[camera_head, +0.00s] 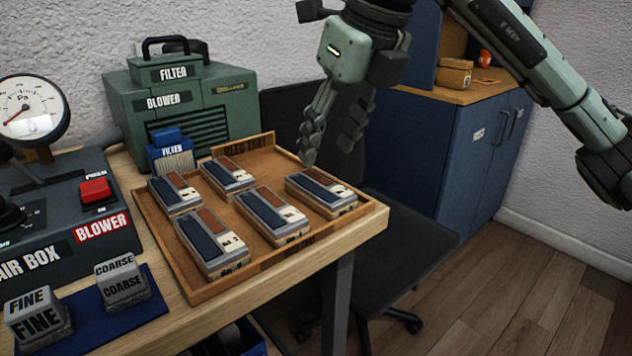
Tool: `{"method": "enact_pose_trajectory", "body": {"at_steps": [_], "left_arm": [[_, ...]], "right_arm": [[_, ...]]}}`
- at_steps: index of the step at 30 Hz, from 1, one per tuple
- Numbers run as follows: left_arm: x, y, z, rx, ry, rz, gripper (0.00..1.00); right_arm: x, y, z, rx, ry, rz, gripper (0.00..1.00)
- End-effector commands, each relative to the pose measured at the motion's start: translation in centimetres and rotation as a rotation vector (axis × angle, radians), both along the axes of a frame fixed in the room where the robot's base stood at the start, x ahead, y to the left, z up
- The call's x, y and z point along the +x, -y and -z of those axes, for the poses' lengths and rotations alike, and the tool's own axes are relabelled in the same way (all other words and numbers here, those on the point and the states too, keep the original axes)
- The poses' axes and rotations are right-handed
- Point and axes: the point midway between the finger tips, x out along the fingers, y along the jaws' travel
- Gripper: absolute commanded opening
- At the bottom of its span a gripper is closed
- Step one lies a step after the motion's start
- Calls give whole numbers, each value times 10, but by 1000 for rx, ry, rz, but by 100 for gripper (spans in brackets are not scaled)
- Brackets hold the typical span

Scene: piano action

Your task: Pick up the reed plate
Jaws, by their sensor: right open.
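Several reed plates lie flat in the wooden reed tray (168,258) on the table, each a small block with blue, brown and white parts on top. One reed plate (321,190) is at the tray's right corner, one (228,176) at the back, one (174,194) at the left, one (272,214) in the middle and one (211,244) at the front. My right gripper (330,157) points down with its fingers apart and empty, over the tray's right back edge, above the right-hand plate. My left gripper is out of view.
An air box (62,226) with a red blower button and a gauge (30,108) stands at the left. Fine (38,318) and coarse (123,284) blocks sit at the front left. A green blower case (185,100) is behind the tray. A dark chair (400,230) stands beside the table.

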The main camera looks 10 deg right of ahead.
Motion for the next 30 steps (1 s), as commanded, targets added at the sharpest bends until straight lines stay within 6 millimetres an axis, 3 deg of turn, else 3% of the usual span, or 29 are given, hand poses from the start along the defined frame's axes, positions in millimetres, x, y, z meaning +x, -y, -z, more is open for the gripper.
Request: {"method": "enact_pose_trajectory", "body": {"at_steps": [15,30], "left_arm": [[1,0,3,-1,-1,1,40],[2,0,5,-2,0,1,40]], "right_arm": [[17,-13,62,3,-3,-5,48],[18,-14,65,3,-2,-6,48]]}}
